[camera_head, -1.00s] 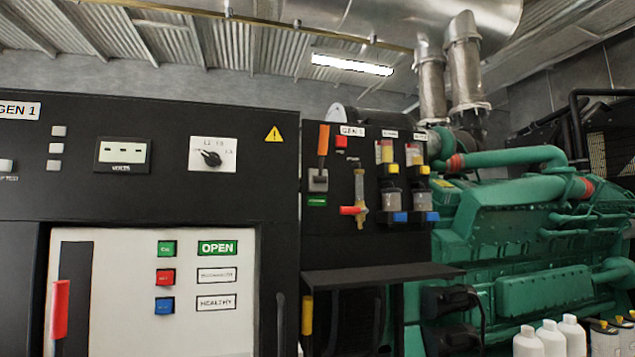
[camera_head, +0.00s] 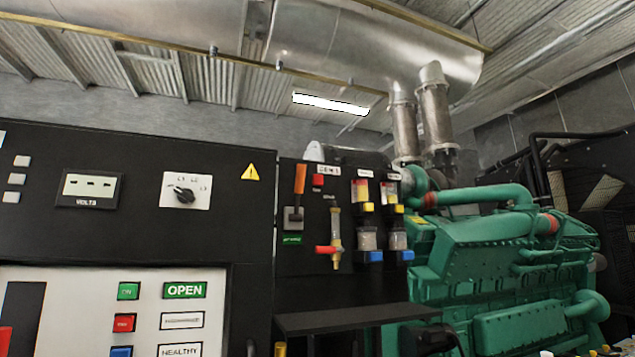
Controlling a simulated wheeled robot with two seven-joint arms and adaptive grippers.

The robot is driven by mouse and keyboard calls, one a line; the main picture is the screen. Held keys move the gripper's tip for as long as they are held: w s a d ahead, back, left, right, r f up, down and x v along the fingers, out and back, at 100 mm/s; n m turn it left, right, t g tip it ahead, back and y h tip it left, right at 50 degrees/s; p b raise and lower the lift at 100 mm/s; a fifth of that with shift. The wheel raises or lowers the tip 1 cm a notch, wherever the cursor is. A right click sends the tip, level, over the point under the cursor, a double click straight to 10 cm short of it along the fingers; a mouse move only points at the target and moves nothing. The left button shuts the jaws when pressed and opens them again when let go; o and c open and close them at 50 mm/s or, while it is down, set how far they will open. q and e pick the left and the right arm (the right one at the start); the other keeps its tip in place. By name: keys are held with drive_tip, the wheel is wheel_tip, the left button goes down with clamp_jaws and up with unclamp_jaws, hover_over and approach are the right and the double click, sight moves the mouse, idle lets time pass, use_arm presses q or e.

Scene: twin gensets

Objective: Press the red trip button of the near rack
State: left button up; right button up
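The black rack (camera_head: 345,285) stands in the middle of the view, beside the green engine. A small red button (camera_head: 318,180) sits near its top left, just right of an orange-handled lever (camera_head: 299,180); its caption is too small to read. Another red button (camera_head: 124,323) is on the white panel at lower left, between a green ON button (camera_head: 128,291) and a blue button (camera_head: 121,352) cut by the lower edge. The sign beside the green button reads OPEN. Neither of my grippers is in view, and nothing touches the buttons.
A dark shelf (camera_head: 350,318) juts out below the rack's valves and filters. The black cabinet (camera_head: 120,230) at left carries a volts meter (camera_head: 90,190) and a rotary switch (camera_head: 185,191). The green engine (camera_head: 500,255) fills the right. The floor is out of view.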

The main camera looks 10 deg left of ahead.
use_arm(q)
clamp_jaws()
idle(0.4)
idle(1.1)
